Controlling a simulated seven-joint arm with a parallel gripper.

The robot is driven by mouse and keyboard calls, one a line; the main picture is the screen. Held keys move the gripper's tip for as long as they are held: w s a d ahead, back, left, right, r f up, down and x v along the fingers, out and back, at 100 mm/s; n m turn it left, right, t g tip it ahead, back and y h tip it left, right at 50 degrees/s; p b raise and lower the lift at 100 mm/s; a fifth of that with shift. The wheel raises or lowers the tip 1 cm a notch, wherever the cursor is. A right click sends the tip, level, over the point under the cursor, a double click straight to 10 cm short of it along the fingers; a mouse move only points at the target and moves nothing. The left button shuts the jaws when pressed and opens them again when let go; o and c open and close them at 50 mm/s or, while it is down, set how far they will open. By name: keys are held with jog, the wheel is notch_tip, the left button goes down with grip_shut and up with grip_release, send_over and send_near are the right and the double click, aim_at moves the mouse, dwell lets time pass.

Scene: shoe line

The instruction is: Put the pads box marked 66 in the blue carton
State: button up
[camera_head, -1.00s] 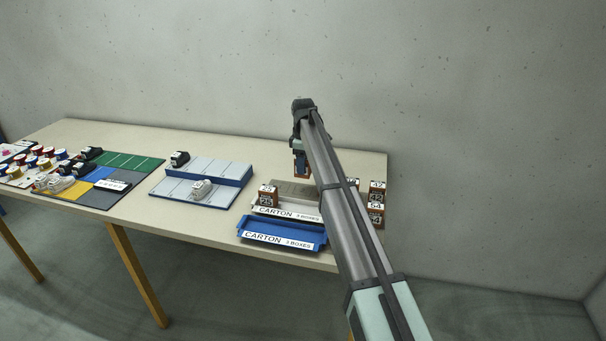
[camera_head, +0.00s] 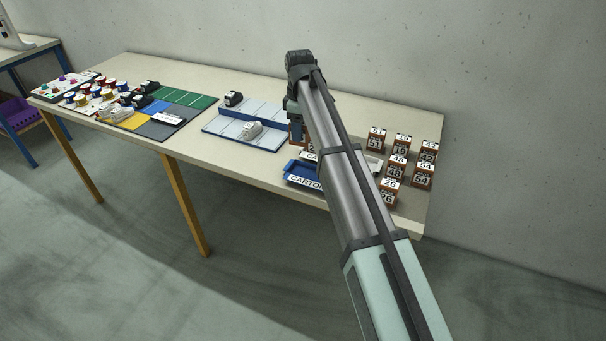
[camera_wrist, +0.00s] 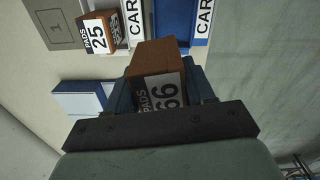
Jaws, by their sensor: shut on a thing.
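The brown pads box marked 66 (camera_wrist: 158,65) is between the fingers of my gripper (camera_wrist: 163,92) in the wrist view, held above the table. My gripper is shut on it. The blue carton (camera_wrist: 172,18) shows beyond the box at the top of the wrist view, its inside partly visible. In the head view the blue carton (camera_head: 303,173) is at the table's front edge, and my arm covers its right part. The fingertips and most of the held box are hidden behind my arm there.
A white carton (camera_wrist: 133,22) lies beside the blue one, with a pads box marked 25 (camera_wrist: 97,33) at its other side. Several pads boxes (camera_head: 400,145) stand at the table's right end. A grey and blue rack with shoes (camera_head: 243,133) is left of the cartons.

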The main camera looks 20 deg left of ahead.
jog(key=shift+m, duration=0.9)
jog(key=shift+s+d+f, duration=0.35)
jog(key=shift+f, duration=1.4)
jog(key=shift+s+d+f, duration=0.3)
jog(key=shift+s+f, duration=0.1)
jog(key=shift+f, duration=1.4)
jog(key=shift+s+d+f, duration=0.35)
jog(key=shift+f, duration=1.4)
jog(key=shift+f, duration=0.1)
jog(key=o, duration=1.1)
notch_tip(320, 180, up, 12)
jog(key=shift+r, duration=0.15)
